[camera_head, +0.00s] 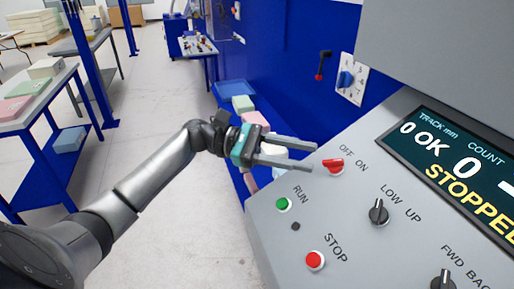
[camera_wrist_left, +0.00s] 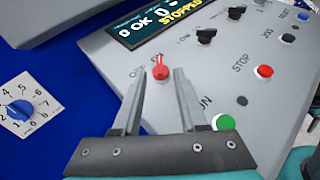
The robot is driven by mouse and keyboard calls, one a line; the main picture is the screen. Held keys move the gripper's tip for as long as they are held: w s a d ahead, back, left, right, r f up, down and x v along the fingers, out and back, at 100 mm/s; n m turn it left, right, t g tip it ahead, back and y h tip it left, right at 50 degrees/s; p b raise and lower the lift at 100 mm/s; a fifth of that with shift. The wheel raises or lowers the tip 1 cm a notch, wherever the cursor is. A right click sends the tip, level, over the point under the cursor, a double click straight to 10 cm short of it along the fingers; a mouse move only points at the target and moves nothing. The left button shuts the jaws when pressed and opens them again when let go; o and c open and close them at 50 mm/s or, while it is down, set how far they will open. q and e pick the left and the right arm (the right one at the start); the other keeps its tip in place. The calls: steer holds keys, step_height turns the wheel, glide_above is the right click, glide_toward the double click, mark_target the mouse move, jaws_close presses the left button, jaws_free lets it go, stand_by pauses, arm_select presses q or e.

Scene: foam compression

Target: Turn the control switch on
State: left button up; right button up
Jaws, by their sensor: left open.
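The control switch is a red rotary knob (camera_head: 333,165) on the sloped grey panel (camera_head: 275,235), under the OFF and ON labels. In the left wrist view the red knob (camera_wrist_left: 160,70) sits just beyond and between the fingertips. My left gripper (camera_head: 314,156) is open and empty, its two fingers reaching right toward the knob. I cannot tell whether a fingertip touches it. The display (camera_head: 450,160) reads STOPPED. My right gripper is not in view.
A green RUN button (camera_head: 283,204), a red STOP button (camera_head: 315,260) and a black LOW/UP knob (camera_head: 379,211) are close by on the panel. A blue numbered dial (camera_head: 346,79) is on the blue wall behind. Foam blocks (camera_head: 255,118) lie beyond my gripper.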

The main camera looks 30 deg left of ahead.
arm_select(q)
steer(key=v, duration=0.9)
steer(key=shift+b, duration=0.35)
